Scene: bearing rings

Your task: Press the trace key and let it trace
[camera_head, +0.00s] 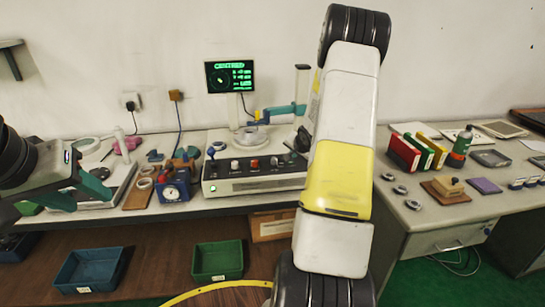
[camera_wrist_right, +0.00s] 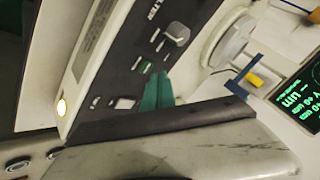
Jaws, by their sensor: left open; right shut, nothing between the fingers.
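The roundness machine (camera_head: 255,183) stands on the bench, with a row of keys and knobs on its front panel. Its screen (camera_head: 230,76) shows green text that seems to read CENTERED, and a round figure; the screen also shows in the right wrist view (camera_wrist_right: 305,97). My arm hides this gripper in the head view. My left gripper (camera_head: 82,193) is open and empty over the left bench.
A blue dial device (camera_head: 173,187) and small parts stand left of the machine. Blue (camera_head: 90,270) and green (camera_head: 218,261) bins sit below.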

